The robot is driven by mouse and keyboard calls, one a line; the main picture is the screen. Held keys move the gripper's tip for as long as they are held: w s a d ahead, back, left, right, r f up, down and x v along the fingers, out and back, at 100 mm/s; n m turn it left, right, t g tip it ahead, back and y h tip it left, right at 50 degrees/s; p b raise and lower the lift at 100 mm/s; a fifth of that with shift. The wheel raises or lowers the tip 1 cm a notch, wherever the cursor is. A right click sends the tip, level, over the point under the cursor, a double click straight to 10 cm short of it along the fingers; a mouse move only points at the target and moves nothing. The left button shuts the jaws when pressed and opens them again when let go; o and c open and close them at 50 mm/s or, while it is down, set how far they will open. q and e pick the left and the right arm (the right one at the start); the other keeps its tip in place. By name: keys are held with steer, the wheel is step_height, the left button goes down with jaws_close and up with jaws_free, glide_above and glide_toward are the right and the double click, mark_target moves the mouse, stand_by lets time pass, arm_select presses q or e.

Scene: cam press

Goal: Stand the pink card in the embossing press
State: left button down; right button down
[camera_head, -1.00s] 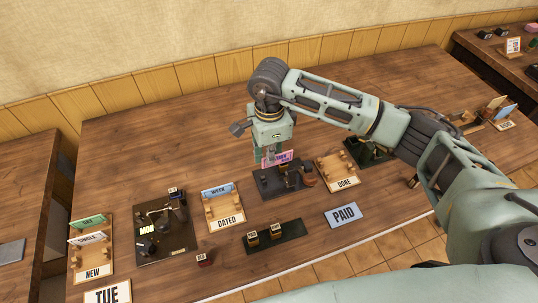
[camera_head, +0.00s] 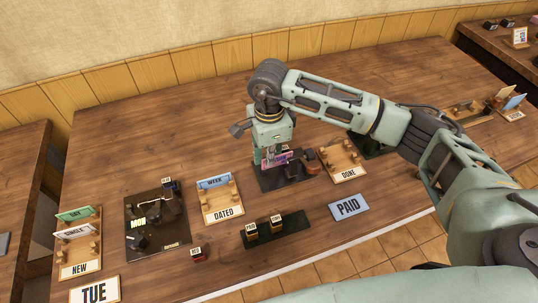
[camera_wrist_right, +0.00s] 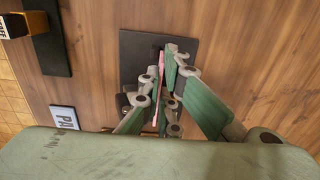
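The pink card (camera_head: 277,159) stands on edge in my right gripper (camera_head: 268,152), at the dark embossing press (camera_head: 290,179) in the middle of the table. In the right wrist view the card (camera_wrist_right: 161,90) shows as a thin pink strip between the fingers of my right gripper (camera_wrist_right: 166,70), over the dark base plate of the press (camera_wrist_right: 135,50). The fingers are shut on the card. I cannot tell whether its lower edge touches the press. My left gripper is in neither view.
To the left stand the DATED rack (camera_head: 223,213), a dark stamping station (camera_head: 150,245) and the NEW rack (camera_head: 80,269). The DONE rack (camera_head: 345,170) is close right of the press. A dark stamp tray (camera_head: 276,241) and a PAID plate (camera_head: 348,207) lie in front.

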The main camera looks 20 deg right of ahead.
steer(key=c, duration=1.9)
jaws_free()
steer(key=shift+o, duration=0.2)
steer(key=o, duration=0.5)
steer(key=shift+r+p, duration=1.55)
steer(key=shift+r, duration=2)
